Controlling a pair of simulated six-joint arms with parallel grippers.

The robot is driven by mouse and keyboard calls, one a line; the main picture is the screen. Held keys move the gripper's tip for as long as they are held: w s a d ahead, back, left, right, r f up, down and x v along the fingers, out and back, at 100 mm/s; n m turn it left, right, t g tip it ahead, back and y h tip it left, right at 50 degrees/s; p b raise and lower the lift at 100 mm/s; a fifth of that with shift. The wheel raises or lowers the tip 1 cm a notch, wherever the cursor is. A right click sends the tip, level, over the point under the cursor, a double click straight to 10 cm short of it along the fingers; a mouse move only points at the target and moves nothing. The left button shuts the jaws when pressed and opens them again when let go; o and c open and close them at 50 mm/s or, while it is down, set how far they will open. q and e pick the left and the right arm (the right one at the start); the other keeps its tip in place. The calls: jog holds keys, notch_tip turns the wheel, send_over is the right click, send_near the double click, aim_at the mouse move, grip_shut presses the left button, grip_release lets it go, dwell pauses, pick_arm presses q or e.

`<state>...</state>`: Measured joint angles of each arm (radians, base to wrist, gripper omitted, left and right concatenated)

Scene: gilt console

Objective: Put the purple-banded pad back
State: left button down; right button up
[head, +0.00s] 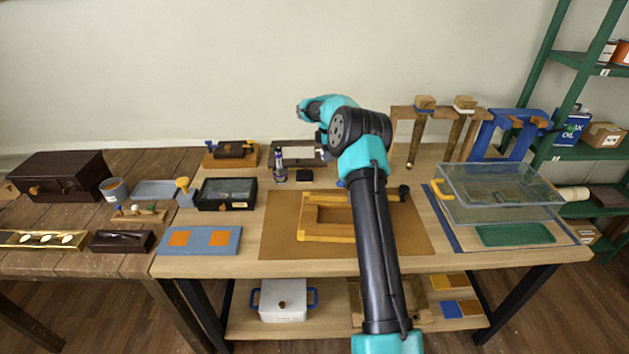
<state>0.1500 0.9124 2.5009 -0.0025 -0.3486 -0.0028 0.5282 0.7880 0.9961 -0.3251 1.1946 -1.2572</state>
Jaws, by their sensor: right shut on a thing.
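My right arm reaches from the bottom edge over the table, and its wrist bends down at the back. My right gripper (322,144) is small and partly hidden by its own arm, over the dark frame at the table's back. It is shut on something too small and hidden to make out. I cannot pick out the purple band or the pad with certainty. Block-headed tools (425,103) hang on a wooden rack (401,112) right of the arm; no purple band is clear on them. My left gripper is not in view.
A dark frame (292,146) and a small bottle (279,168) stand near the gripper. A wooden tray frame (311,238) lies under the arm. A clear box (500,190) and a blue rack (484,137) stand right. A black case (227,194) sits left.

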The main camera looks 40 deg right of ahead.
jog(key=shift+s+f, duration=0.1)
send_over(327, 180)
jog(key=shift+d+f, duration=0.1)
jog(key=shift+f, duration=2.3)
jog(key=shift+f, duration=0.1)
jog(key=shift+f, duration=2.4)
jog(key=shift+f, duration=0.15)
jog(key=o, duration=0.9)
notch_tip(327, 180, up, 12)
jog(key=shift+r, duration=0.2)
